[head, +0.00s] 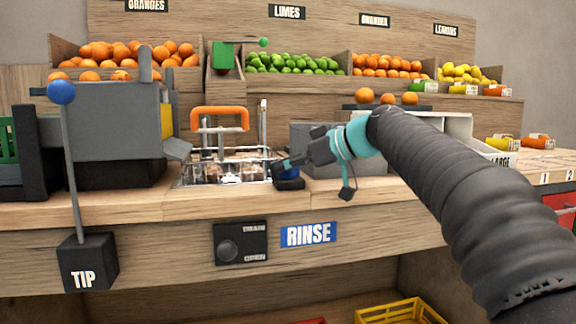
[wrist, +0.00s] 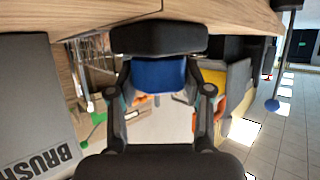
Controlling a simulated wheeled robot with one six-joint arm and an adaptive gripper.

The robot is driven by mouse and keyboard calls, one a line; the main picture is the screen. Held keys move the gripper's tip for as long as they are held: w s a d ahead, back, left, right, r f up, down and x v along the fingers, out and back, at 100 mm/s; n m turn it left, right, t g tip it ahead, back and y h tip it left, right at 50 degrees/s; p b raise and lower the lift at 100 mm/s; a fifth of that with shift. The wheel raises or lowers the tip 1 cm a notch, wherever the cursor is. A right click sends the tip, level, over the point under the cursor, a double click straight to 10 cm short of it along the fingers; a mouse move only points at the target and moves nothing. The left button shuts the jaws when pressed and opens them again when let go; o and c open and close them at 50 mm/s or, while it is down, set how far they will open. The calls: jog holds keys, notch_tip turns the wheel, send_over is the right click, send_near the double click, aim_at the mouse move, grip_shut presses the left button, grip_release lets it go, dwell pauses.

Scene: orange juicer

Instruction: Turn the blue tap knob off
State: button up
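The blue tap knob (head: 288,172) sits on a black base on the counter, at the right end of the wire rinse basket. My gripper (head: 283,166) reaches it from the right, with its fingertips at the knob. In the wrist view the blue knob (wrist: 158,75) lies between the two fingers of my gripper (wrist: 160,88), with the black base (wrist: 158,38) above it in the picture. The fingers stand apart, one on either side of the knob. I cannot tell whether they press on it. The gripper partly covers the knob in the head view.
A wire basket with an orange handle (head: 220,118) stands left of the knob. A grey box (head: 330,160) is close behind my gripper. A lever with a blue ball (head: 62,92) rises at the left.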

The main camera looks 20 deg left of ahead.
jog(key=shift+m+t, duration=0.3)
jog(key=shift+s+m+t+h, duration=0.1)
jog(key=shift+m+t+h, duration=0.2)
jog(key=shift+m+t, duration=0.65)
jog(key=shift+r+m+t+h, duration=0.1)
jog(key=shift+m+t+h, duration=0.5)
jog(key=shift+m+t, duration=0.3)
jog(key=shift+a+m+t+h+p, duration=0.1)
jog(key=shift+m+t+h+p, duration=1)
jog(key=shift+m+t+p, duration=0.35)
jog(key=shift+m+t+h+p, duration=0.35)
jog(key=shift+m+t+h, duration=0.05)
jog(key=shift+m+h, duration=0.45)
jog(key=shift+a+f+m+t+h+b, duration=0.15)
jog(key=shift+m+t+h+b, duration=0.35)
jog(key=shift+m+h+b, duration=0.7)
jog(key=shift+d+f+m+t+h+b, duration=0.15)
jog(key=shift+m+t+h+b, duration=0.5)
jog(key=shift+m+h, duration=0.75)
jog(key=m+h, duration=0.2)
jog(key=h, duration=0.1)
jog(key=shift+r, duration=0.15)
jog(key=shift+m+h+p, duration=0.35)
jog(key=shift+m+h, duration=0.5)
jog(key=shift+h, duration=0.1)
jog(key=shift+g, duration=0.25)
